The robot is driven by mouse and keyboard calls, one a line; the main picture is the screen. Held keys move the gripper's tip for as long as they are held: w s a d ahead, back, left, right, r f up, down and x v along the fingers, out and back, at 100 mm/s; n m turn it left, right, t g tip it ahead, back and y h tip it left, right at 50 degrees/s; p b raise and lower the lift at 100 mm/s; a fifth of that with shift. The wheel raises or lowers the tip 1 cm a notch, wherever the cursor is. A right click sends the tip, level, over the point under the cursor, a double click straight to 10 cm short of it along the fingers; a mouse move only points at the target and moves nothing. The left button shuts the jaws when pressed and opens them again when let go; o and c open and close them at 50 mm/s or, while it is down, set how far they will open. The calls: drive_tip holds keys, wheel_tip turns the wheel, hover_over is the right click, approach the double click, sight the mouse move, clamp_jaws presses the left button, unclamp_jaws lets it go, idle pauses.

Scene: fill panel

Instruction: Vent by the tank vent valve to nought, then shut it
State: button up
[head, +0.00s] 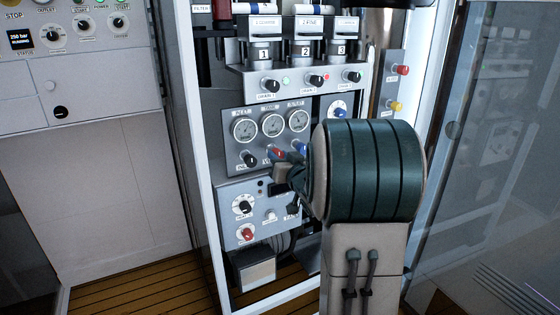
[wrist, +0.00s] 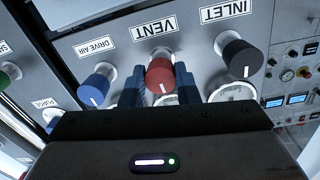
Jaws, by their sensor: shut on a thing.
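The red vent knob (wrist: 160,76) sits under a VENT label in the wrist view, with a white pointer line on its face. My gripper (wrist: 161,82) has its two blue fingers on either side of the knob, shut on it. In the head view the red knob (head: 277,152) shows at the tip of my gripper (head: 286,155), partly hidden by it. Three round gauges sit above it in the head view: left (head: 244,130), middle (head: 272,125) and right (head: 298,120). Their needles are too small to read.
The black INLET knob (wrist: 241,58) and blue DRIVE AIR knob (wrist: 96,87) flank the vent knob closely. A lower panel has a red knob (head: 246,234). Above are numbered units with black drain knobs (head: 271,86). A white cabinet frame post (head: 196,160) stands left.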

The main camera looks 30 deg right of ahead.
drive_tip(key=n+b, duration=1)
drive_tip(key=n, duration=0.3)
drive_tip(key=n+y+b, duration=0.1)
drive_tip(key=n+b, duration=1)
drive_tip(key=n, duration=0.2)
drive_tip(key=shift+n+y, duration=0.3)
drive_tip(key=o, duration=1)
drive_tip(key=shift+s, duration=0.15)
